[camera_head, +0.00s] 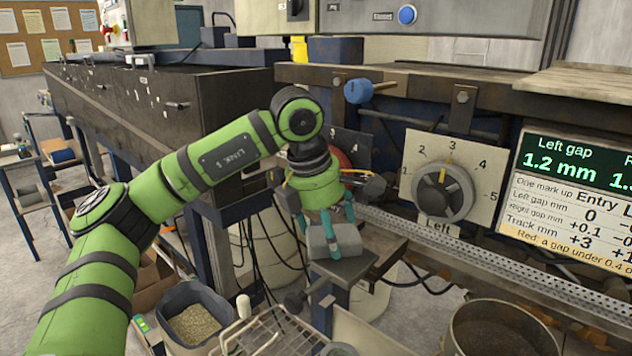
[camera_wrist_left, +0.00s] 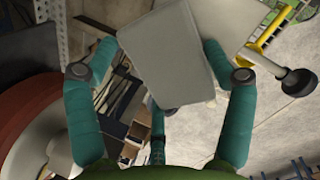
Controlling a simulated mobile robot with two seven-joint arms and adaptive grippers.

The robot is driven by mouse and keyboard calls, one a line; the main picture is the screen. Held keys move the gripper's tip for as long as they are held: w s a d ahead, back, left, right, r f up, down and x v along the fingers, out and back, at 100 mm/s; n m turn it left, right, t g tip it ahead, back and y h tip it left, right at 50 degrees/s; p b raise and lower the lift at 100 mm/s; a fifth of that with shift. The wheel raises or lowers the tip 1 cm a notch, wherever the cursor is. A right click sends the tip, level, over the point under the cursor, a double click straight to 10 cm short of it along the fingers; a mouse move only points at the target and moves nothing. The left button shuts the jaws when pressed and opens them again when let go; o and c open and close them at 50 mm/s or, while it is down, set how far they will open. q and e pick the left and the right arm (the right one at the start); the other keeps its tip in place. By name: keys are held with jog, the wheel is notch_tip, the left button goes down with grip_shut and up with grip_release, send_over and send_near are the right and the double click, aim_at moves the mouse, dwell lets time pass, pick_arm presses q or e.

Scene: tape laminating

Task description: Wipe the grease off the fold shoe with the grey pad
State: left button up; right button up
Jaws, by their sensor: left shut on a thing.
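My left gripper (camera_head: 333,226) is shut on the grey pad (camera_head: 343,240) and holds it in front of the machine, below and left of the left dial. In the left wrist view, the pad (camera_wrist_left: 165,55) lies tilted between the teal fingers of the gripper (camera_wrist_left: 160,68). A flat grey plate (camera_wrist_left: 228,22) shows behind the pad there; I cannot tell whether they touch. I cannot single out the fold shoe or any grease.
The left dial (camera_head: 443,192) and gap display (camera_head: 575,165) are on the machine front. A blue-handled part (camera_head: 365,91) sticks out above my left gripper. A bin of granules (camera_head: 195,325), a wire basket (camera_head: 270,335) and a round bucket (camera_head: 505,330) stand below.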

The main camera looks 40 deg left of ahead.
pick_arm(q)
jog(key=shift+a+r+p, duration=0.25)
jog(key=shift+r+p, duration=0.15)
jog(key=shift+r, duration=0.15)
jog(key=shift+a+r+p, duration=0.25)
jog(key=shift+r+p, duration=0.1)
jog(key=shift+r, duration=0.2)
jog(key=r+p, duration=0.1)
jog(key=d+r, duration=0.1)
jog(key=shift+d+r+p, duration=0.2)
jog(key=shift+r+p, duration=0.15)
jog(key=shift+p, duration=0.05)
jog(key=shift+a+r+p, duration=0.2)
jog(key=shift+r+p, duration=0.25)
jog(key=shift+r, duration=0.05)
jog(key=shift+a+r+p, duration=0.15)
jog(key=shift+r+p, duration=0.3)
jog(key=shift+r, duration=0.05)
jog(key=shift+d+r+p, duration=0.15)
jog(key=shift+r+p, duration=0.15)
jog(key=shift+r, duration=0.2)
